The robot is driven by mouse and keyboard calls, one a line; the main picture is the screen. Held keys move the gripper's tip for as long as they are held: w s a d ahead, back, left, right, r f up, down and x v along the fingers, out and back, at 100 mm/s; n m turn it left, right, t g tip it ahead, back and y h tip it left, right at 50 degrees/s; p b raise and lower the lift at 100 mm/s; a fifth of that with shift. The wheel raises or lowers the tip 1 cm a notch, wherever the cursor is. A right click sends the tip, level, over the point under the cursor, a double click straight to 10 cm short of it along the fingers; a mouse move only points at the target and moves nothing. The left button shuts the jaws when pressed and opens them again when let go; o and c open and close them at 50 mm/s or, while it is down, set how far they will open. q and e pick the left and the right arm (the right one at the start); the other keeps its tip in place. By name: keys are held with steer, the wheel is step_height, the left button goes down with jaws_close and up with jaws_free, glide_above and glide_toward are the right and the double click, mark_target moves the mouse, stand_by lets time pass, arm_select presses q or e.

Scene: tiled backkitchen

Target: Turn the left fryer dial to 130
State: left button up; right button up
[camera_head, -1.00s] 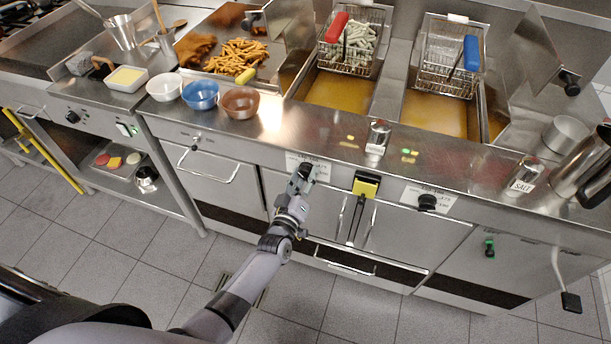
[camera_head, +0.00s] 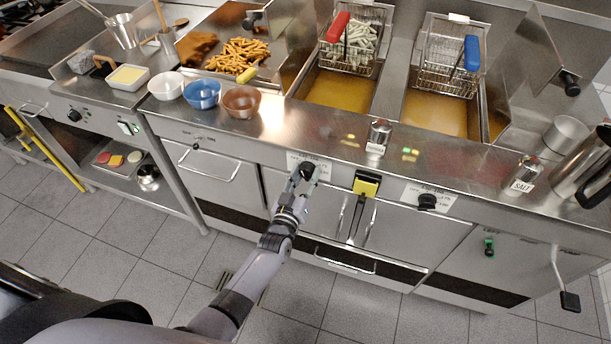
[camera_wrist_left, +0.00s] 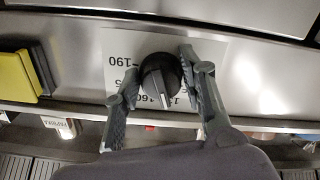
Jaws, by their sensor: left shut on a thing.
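The left fryer dial (camera_head: 307,169) is a round black knob on a white label on the steel front panel. The wrist view shows this dial (camera_wrist_left: 158,80) close up, with a pale pointer mark toward the bottom of the picture, near the printed 160. The label print is upside down there and partly hidden, so the exact setting is hard to read. My left gripper (camera_head: 304,176) is at the dial with one finger on each side; in the wrist view the gripper (camera_wrist_left: 158,74) is shut on the knob. My right gripper is in neither view.
The right fryer dial (camera_head: 427,202) is further right. A steel shaker (camera_head: 378,137) and several bowls stand on the counter above. The floor in front is clear.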

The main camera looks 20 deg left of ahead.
arm_select(q)
steer(key=o, duration=1.1)
steer(key=s, duration=1.2)
steer(key=shift+a, duration=0.2)
